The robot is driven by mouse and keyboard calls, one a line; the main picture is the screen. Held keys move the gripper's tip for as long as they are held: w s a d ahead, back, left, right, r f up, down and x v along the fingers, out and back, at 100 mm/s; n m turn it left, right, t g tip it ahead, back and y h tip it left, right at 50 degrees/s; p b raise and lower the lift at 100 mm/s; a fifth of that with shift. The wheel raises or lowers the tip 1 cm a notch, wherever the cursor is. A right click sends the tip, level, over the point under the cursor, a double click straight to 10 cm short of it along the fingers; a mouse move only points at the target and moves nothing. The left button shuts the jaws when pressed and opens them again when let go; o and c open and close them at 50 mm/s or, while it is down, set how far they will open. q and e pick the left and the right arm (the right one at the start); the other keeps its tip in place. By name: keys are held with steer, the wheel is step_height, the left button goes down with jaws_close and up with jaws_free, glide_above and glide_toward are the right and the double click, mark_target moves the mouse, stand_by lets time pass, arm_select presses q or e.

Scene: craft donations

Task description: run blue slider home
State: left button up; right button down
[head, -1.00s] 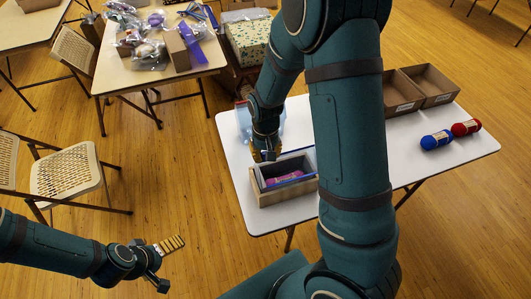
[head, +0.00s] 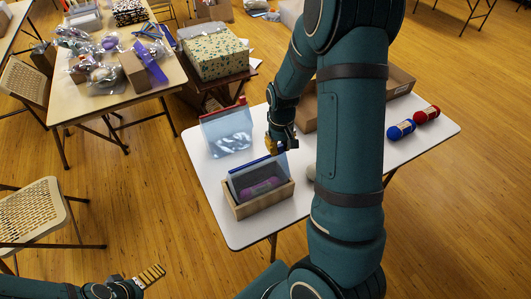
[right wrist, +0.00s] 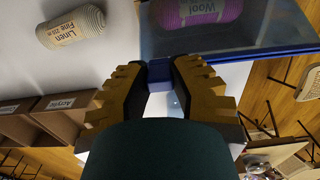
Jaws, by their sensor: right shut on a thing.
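A clear pouch (head: 243,178) with a blue top strip stands in a wooden box (head: 262,206) on the white table. Purple wool shows inside it, and the pouch also fills the upper right of the right wrist view (right wrist: 210,42). My right gripper (head: 281,145) is at the right end of the strip. In the right wrist view its yellow fingers (right wrist: 160,90) are shut on the blue slider (right wrist: 160,72), beside the end of the blue strip (right wrist: 250,53). My left gripper (head: 150,276) is low at the left, away from the table; its finger gap is unclear.
Another clear pouch (head: 227,133) with a red strip stands behind the box. Blue yarn (head: 400,130) and red yarn (head: 426,114) lie at the right. A linen ball (right wrist: 71,27) lies near the box. Cardboard bins (right wrist: 67,112) stand beyond. My right arm hides part of the table.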

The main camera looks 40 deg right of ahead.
mark_target(281, 145)
steer(key=shift+d, duration=0.1)
steer(key=c, duration=0.8)
jaws_free()
steer(key=shift+r, duration=0.1)
step_height(281, 145, up, 12)
steer(key=shift+f, duration=0.1)
steer(key=shift+s, duration=0.1)
